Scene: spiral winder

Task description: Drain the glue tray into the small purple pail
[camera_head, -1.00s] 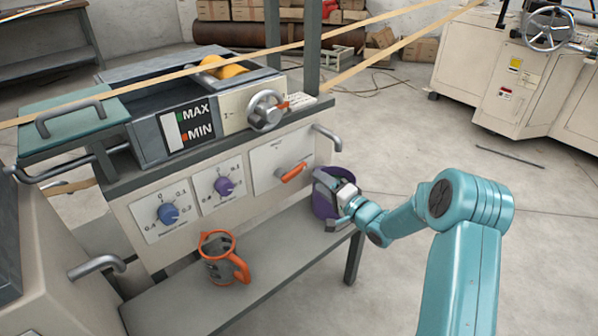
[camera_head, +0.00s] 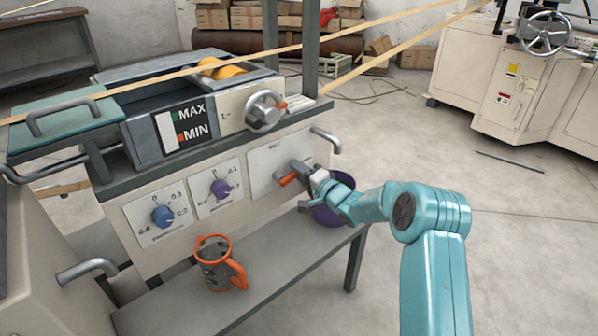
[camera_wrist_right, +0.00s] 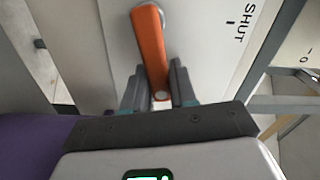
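The glue tray (camera_head: 127,104) is the dark trough on top of the cream machine, beside a MAX/MIN gauge. An orange valve lever (camera_head: 288,179) sits on the front panel; the right wrist view shows this lever (camera_wrist_right: 151,50) and the word SHUT. My right gripper (camera_head: 304,172) is at the lever, its fingers (camera_wrist_right: 158,85) on either side of the lever's end; I cannot tell whether they grip it. The small purple pail (camera_head: 330,216) stands at the shelf's right end, partly hidden by my right gripper and arm. My left gripper is not in view.
A grey jug with orange rim and handle (camera_head: 219,263) stands on the shelf (camera_head: 262,262). A bent pipe (camera_head: 326,138) juts out above the pail. Two blue-purple knobs and a handwheel (camera_head: 265,112) are on the machine.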

